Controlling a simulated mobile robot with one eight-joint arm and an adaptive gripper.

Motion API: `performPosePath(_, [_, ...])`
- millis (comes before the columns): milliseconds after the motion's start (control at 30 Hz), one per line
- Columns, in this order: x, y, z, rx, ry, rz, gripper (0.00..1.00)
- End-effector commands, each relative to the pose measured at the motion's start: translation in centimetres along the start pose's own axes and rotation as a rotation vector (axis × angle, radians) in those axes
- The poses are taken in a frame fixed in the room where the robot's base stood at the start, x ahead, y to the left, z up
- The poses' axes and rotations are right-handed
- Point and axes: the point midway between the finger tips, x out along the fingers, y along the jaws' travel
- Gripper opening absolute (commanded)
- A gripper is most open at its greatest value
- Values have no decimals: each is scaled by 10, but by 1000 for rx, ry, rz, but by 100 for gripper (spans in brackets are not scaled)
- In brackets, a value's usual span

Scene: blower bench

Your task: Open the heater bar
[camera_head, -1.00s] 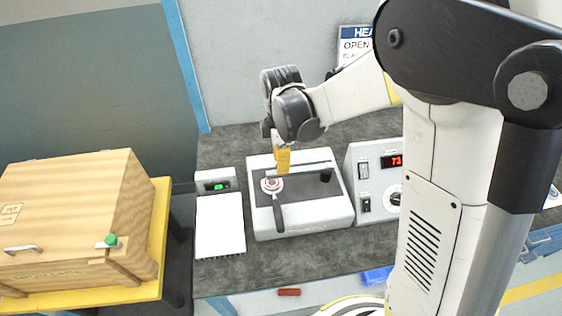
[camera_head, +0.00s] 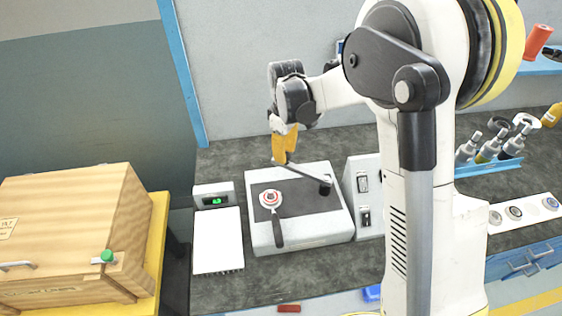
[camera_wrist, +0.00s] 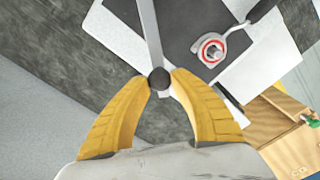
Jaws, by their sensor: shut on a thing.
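The heater bar (camera_head: 309,174) is a thin grey bar on the white bench unit (camera_head: 320,229). Its right end meets a black post (camera_head: 325,186), and its left end is raised above the dark top plate. My gripper (camera_head: 284,158) has its yellow fingers shut on that raised end, above the back of the unit. In the wrist view the bar (camera_wrist: 149,35) runs away from a dark round knob (camera_wrist: 160,79) held between the fingertips. A round piece with a red-and-white ring (camera_head: 270,198) and a black handle rests on the plate.
A white scale-like device (camera_head: 218,240) with a green display stands to the left, close beside the unit. A control box (camera_head: 364,195) stands to the right, partly behind my arm. A wooden crate (camera_head: 70,225) is at the far left. Bottles (camera_head: 490,148) stand at the right.

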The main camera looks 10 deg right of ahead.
Motion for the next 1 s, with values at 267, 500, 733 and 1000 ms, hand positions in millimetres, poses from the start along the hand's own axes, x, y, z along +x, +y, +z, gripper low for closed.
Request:
performPosePath(267, [1,34,4,239,1,0,0])
performPosePath(500, [1,53,10,390,1,0,0])
performPosePath(733, [1,63,15,468,1,0,0])
performPosePath(1000, [0,66,16,496,1,0,0])
